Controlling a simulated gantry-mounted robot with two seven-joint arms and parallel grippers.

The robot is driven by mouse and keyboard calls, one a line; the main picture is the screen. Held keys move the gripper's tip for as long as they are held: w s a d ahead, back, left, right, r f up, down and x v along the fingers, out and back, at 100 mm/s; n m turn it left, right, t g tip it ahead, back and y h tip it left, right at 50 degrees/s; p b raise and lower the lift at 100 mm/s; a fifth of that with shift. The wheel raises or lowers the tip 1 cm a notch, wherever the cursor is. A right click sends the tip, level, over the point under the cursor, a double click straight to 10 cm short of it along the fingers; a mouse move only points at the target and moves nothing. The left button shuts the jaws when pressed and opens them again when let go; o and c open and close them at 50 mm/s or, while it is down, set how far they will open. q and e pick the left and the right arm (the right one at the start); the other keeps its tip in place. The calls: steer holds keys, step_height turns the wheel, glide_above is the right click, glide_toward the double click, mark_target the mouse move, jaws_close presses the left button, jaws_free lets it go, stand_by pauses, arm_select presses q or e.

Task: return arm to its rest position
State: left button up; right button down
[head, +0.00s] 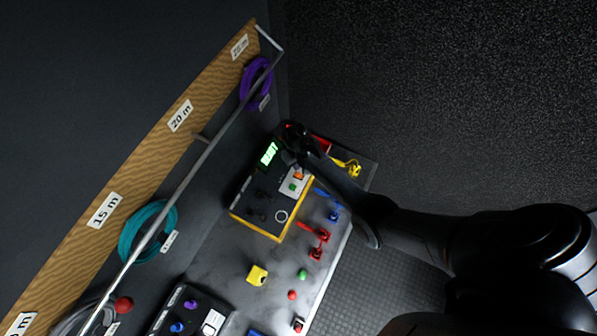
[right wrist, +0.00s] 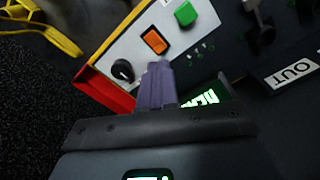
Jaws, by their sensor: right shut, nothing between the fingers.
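My right arm (head: 400,228) comes in from the lower right of the head view and reaches over the bench. Its dark gripper (head: 296,150) is above the far end of a black and yellow device, beside its lit green display (head: 269,153). In the right wrist view the gripper's fingers (right wrist: 157,68) are together with nothing between them. They are over the edge of a pale panel with an orange rocker switch (right wrist: 155,41), a green button (right wrist: 186,13) and a black knob (right wrist: 122,70). The gripper partly hides the display. Contact cannot be told. My left gripper is not in view.
The bench (head: 230,255) carries red connectors (head: 318,243), a blue connector (head: 334,214), a yellow cable (head: 352,167) and a yellow block (head: 257,275). A metal rail (head: 205,155) and coiled purple (head: 256,84) and teal cables (head: 130,232) line the left. Dark floor at right is clear.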

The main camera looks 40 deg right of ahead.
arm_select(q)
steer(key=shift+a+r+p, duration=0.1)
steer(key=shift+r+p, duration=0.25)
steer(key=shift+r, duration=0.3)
arm_select(e)
steer(key=shift+r, duration=0.6)
